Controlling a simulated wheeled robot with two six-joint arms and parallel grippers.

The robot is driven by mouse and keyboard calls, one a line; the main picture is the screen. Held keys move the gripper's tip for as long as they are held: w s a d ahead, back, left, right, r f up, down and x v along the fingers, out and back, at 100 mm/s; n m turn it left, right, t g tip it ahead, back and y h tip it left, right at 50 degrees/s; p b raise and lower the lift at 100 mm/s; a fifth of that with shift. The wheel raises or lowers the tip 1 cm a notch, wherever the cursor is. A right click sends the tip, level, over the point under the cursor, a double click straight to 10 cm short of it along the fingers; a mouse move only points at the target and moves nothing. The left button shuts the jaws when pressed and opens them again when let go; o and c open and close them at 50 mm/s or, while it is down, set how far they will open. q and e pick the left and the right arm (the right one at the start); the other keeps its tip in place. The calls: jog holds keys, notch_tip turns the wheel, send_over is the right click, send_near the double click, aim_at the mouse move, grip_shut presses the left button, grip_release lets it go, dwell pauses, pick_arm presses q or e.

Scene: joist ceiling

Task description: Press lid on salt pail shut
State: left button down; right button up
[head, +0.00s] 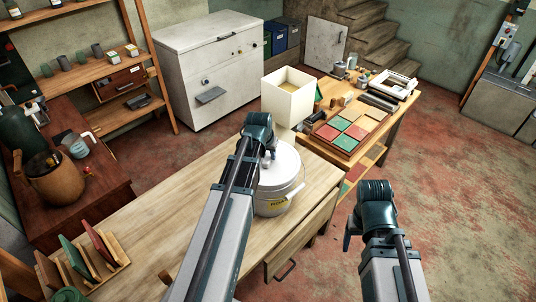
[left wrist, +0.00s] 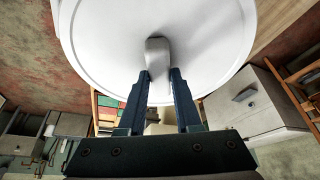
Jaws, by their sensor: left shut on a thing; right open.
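My left gripper (head: 268,152) is above the lid, shut on the lid's grey knob. In the left wrist view the knob (left wrist: 157,58) is between the two fingertips (left wrist: 162,76), with the lid's face (left wrist: 215,45) filling the top. My right gripper (head: 350,238) is open and empty, right of the bench over the floor.
The wooden bench (head: 150,225) is mostly clear left of the pail. A rack of coloured boards (head: 85,255) stands at its near left. A cream open box (head: 288,103) stands behind the pail. A second table (head: 385,125) holds coloured tiles and small items.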

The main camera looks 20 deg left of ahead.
pick_arm(q)
jog(key=shift+f, duration=0.3)
jog(key=shift+f+b, duration=0.15)
jog(key=shift+b, duration=0.2)
jog(key=c, duration=0.5)
grip_release()
jog(key=shift+r, duration=0.2)
jog(key=p+v, duration=1.1)
jog(key=w+p+v, duration=0.1)
jog(key=p+v, duration=0.4)
jog(key=v, duration=0.1)
jog(key=shift+w+a+r+p, duration=0.1)
jog(key=shift+r+p, duration=0.25)
jog(key=shift+p, duration=0.05)
